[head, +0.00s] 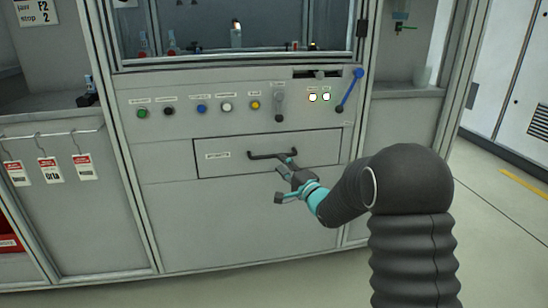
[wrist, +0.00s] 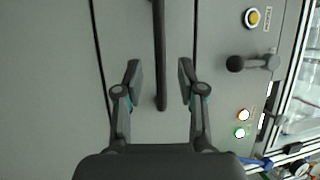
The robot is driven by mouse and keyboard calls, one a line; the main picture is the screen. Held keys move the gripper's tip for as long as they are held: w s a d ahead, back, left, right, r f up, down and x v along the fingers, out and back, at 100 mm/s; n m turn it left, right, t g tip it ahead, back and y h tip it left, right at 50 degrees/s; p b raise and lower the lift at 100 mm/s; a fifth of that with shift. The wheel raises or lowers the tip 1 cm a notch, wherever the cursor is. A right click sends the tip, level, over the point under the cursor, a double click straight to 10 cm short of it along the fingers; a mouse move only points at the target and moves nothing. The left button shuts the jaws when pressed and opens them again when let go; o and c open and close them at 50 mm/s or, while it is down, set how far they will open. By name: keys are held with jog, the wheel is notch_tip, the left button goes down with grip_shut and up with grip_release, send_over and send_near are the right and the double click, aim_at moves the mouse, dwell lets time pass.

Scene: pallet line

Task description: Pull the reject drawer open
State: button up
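The reject drawer (head: 225,167) is a grey panel with a dark outline, low on the machine front, and it looks flush with the panel. Its dark bar handle (head: 262,156) runs across its upper middle. In the wrist view the handle (wrist: 160,60) runs vertically and its end lies between my fingers. My gripper (head: 288,180) is in front of the drawer at the handle's right part. In the wrist view my gripper (wrist: 160,82) is open, with a gap on each side of the handle. I cannot tell how far the fingertips reach past the bar.
Above the drawer is a row of coloured buttons (head: 202,109), a dark-knobbed lever (head: 279,105), two lit lamps (head: 319,97) and a blue lever (head: 350,90). Red-and-white tags (head: 49,168) hang at left. The floor (head: 500,215) at right is clear.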

aim_at(274, 156)
jog(key=shift+x, duration=2.6)
grip_shut()
